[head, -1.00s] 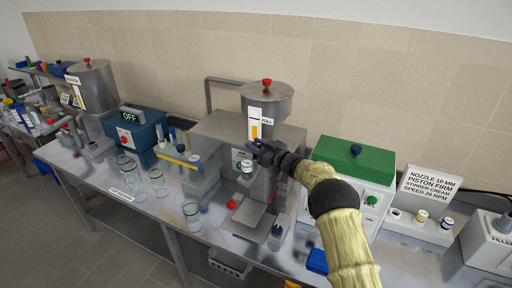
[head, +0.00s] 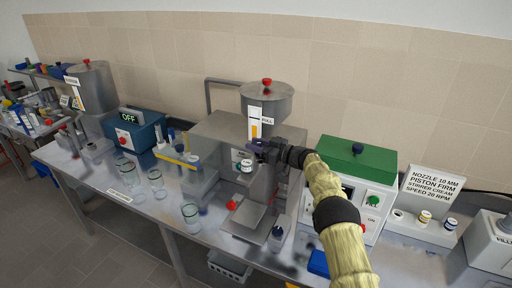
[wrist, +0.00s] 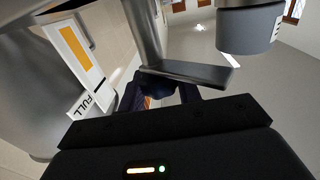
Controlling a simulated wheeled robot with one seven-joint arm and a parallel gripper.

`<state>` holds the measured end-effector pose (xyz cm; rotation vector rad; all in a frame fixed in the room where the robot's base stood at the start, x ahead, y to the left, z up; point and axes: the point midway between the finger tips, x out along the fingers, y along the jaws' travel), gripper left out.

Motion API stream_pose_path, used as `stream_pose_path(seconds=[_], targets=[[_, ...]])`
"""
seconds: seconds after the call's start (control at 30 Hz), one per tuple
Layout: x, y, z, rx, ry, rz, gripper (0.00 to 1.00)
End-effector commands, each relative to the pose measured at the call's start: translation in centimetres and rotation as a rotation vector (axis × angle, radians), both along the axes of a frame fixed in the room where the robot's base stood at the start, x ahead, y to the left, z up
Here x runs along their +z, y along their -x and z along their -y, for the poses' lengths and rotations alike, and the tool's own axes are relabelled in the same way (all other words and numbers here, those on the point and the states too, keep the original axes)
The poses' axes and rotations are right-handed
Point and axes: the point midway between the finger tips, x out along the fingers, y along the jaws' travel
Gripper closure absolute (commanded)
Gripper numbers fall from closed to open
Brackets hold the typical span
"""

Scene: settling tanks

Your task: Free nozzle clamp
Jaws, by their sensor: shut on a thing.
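The filling machine's steel hopper (head: 267,98), with a red knob and a "FULL" level label, stands at the centre. A small nozzle (head: 246,166) with a white label hangs below and left of it; in the wrist view a grey cylinder, seemingly the nozzle (wrist: 250,28), is at upper right. My gripper (head: 261,148) is at the machine's front, just above the nozzle. In the wrist view the clamp's flat grey lever (wrist: 190,72) crosses ahead of my gripper (wrist: 160,96).
A steel plate with a red knob (head: 232,205) lies below the nozzle. Glass jars (head: 191,215) stand on the bench at left. A green-topped control box (head: 355,160) is close on the right, beside my arm. A sign (head: 433,190) lists nozzle settings.

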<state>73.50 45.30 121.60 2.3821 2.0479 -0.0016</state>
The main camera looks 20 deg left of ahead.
Motion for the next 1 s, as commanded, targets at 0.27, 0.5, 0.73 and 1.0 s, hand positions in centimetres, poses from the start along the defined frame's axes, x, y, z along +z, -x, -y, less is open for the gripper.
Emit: stream_pose_path(seconds=[0.27,0.5,0.73,1.0], targets=[[0.0,-0.05,0.02,0.039,-0.002,0.003,0.89],[0.14,-0.01,-0.02,0.057,-0.004,0.003,0.89],[0.19,0.01,-0.03,0.061,-0.003,0.001,0.89],[0.21,0.01,-0.03,0.06,-0.003,0.001,0.64]])
